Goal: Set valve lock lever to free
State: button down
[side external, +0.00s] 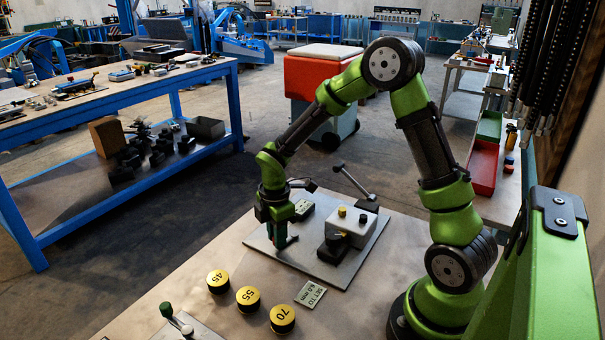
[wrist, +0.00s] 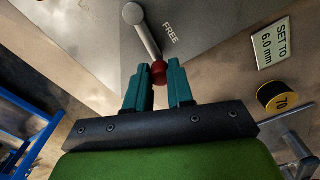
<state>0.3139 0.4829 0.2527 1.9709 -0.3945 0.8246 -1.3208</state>
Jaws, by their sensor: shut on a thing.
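The valve lock lever (wrist: 148,38) is a grey rod with a red knob (wrist: 159,72) in the wrist view. It rises from its round pivot end near the top of that view. The word FREE (wrist: 172,33) is printed on the grey plate (wrist: 215,12), just right of the rod. My gripper (wrist: 159,75) has its teal fingers on either side of the red knob and is shut on it. In the side external view my gripper (side external: 279,240) points down at the left part of the plate (side external: 322,274) and largely hides the lever.
A pale block (side external: 352,228) with yellow and black knobs stands on the plate, with a black-knobbed rod (side external: 352,182) behind it. Yellow discs marked 45 (side external: 218,281), 55 (side external: 248,299) and 70 (side external: 283,318) and a SET TO 6.0 mm sign (side external: 310,293) lie in front.

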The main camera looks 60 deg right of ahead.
jog(key=shift+s+n, duration=0.35)
jog(key=shift+n, duration=0.25)
jog(key=c, duration=1)
grip_release()
notch_tip(320, 180, up, 17)
jog(key=shift+f, duration=0.1)
